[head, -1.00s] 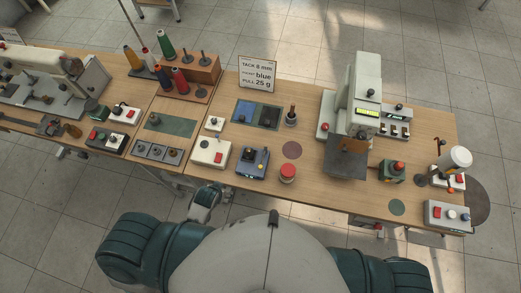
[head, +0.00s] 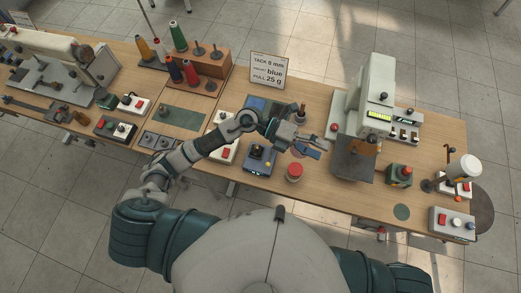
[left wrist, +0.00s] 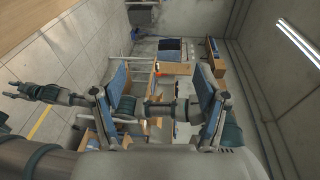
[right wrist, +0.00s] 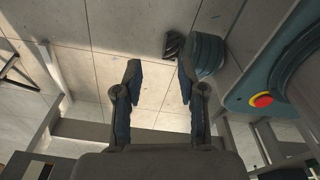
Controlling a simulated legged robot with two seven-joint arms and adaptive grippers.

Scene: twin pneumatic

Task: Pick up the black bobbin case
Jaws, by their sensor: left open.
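I cannot single out the black bobbin case for certain. Small dark parts sit on grey square holders (head: 150,140) at the left of the table, partly behind my left arm. A blue and dark two-part mat (head: 256,103) lies near the sign, largely covered by my left arm. My left gripper (head: 314,147) is open and empty above the table, right of that mat; its spread blue-padded fingers show in the left wrist view (left wrist: 160,106). My right gripper (right wrist: 157,82) is open and empty over the floor, with nothing between its fingers.
A white machine (head: 365,105) with a dark plate stands right of my left gripper. A red button (head: 294,171) and a blue control box (head: 259,159) are close below it. Thread spools (head: 178,36) and a sign (head: 270,69) stand at the back.

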